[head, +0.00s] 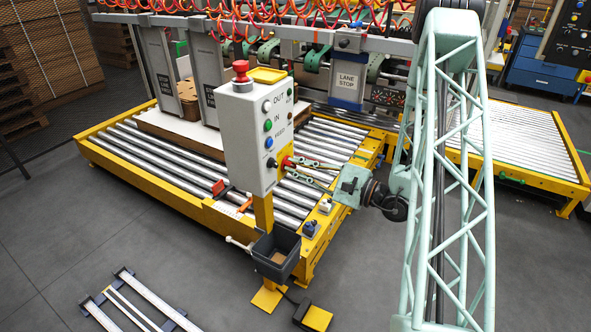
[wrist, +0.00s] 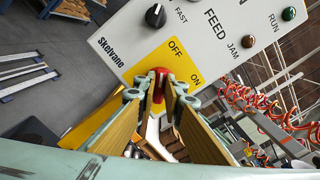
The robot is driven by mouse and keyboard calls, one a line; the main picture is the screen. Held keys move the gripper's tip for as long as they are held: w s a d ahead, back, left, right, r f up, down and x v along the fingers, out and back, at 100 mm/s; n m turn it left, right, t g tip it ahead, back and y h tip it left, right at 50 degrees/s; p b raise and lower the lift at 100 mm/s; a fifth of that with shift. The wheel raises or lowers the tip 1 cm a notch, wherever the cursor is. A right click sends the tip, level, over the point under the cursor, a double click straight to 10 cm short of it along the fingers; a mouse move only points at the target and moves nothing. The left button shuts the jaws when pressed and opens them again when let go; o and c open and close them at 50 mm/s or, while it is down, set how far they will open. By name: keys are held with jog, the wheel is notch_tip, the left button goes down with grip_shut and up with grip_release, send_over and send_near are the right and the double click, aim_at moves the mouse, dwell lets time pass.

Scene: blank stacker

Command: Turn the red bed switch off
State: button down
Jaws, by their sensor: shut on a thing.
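The red bed switch (wrist: 159,84) sits on a yellow plate (wrist: 181,62) marked OFF and ON, on the face of a light grey control box (head: 247,140). In the wrist view my gripper (wrist: 160,92) has its two fingertips on either side of the red handle, shut on it. OFF is printed above the handle and ON to its right. The fingers hide part of the handle, so I cannot tell which mark it points to. In the head view my gripper (head: 292,168) reaches the box's lower right side from the right.
A black knob (wrist: 155,16) is near the switch. A roller conveyor (head: 190,165) lies behind. The grey floor at front left holds a rail frame (head: 140,305).

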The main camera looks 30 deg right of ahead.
dwell(0.3)
jog(key=c, duration=2.7)
grip_release()
jog(key=shift+s+d, duration=0.15)
jog(key=shift+s, duration=0.05)
jog(key=shift+v, duration=5.75)
